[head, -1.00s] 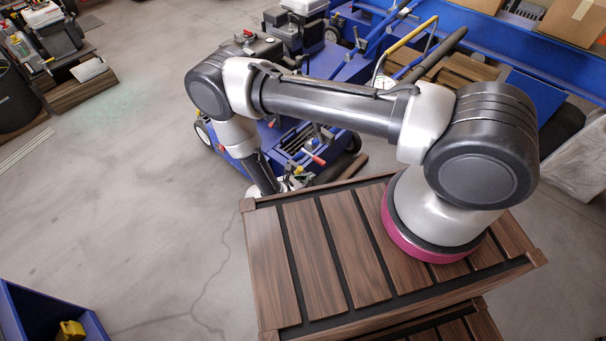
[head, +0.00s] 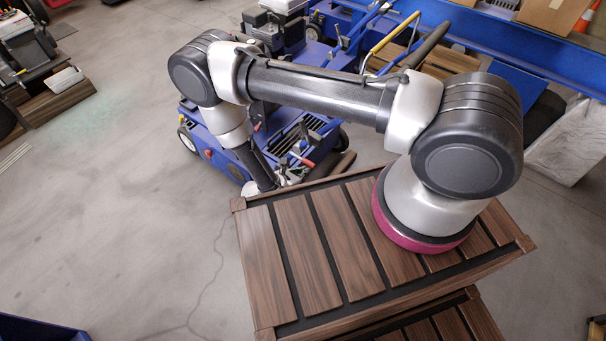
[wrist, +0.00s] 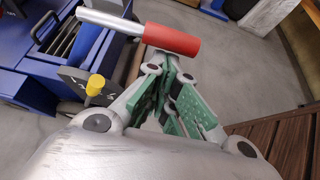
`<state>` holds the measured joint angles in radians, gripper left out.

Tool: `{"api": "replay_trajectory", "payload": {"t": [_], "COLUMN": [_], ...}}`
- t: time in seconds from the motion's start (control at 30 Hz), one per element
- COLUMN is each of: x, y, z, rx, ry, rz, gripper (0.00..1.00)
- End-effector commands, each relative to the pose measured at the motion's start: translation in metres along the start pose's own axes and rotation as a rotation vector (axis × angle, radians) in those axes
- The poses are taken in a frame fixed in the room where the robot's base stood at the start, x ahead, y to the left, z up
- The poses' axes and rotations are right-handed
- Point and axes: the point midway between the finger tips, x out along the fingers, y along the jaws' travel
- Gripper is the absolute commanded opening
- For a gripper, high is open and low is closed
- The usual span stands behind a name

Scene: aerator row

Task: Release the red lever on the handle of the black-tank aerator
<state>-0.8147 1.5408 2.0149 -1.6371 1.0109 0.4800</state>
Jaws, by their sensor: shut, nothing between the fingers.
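The red lever grip (wrist: 172,40) on a silver rod (wrist: 110,20) crosses the top of the wrist view. My gripper (wrist: 168,78), with green pads, is shut with nothing between its fingers. Its tips lie just below the red grip in that picture; I cannot tell whether they touch it. In the head view the red lever (head: 304,160) shows small on the near blue aerator (head: 218,135), beside the end of my arm. My gripper (head: 290,177) is small and partly hidden there. My arm covers part of this machine, so its tank is unclear.
A yellow knob (wrist: 95,85) stands left of my gripper in the wrist view. A red knob (head: 208,154) sits on the aerator's side. Blue and yellow handlebars (head: 395,42) rise behind my arm. A white-topped engine (head: 283,5) is behind. Open concrete floor (head: 110,200) lies left.

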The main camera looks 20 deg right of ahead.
Motion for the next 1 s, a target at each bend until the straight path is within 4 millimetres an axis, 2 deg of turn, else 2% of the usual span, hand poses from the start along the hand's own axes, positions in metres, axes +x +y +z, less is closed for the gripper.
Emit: {"api": "replay_trajectory", "payload": {"t": [0.67,1.0], "x": [-0.005,-0.014], "y": [-0.002,-0.003], "z": [0.008,0.022], "rx": [-0.106,-0.291], "ry": [-0.001,0.0], "rz": [-0.061,-0.172], "gripper": [0.0,0.0]}}
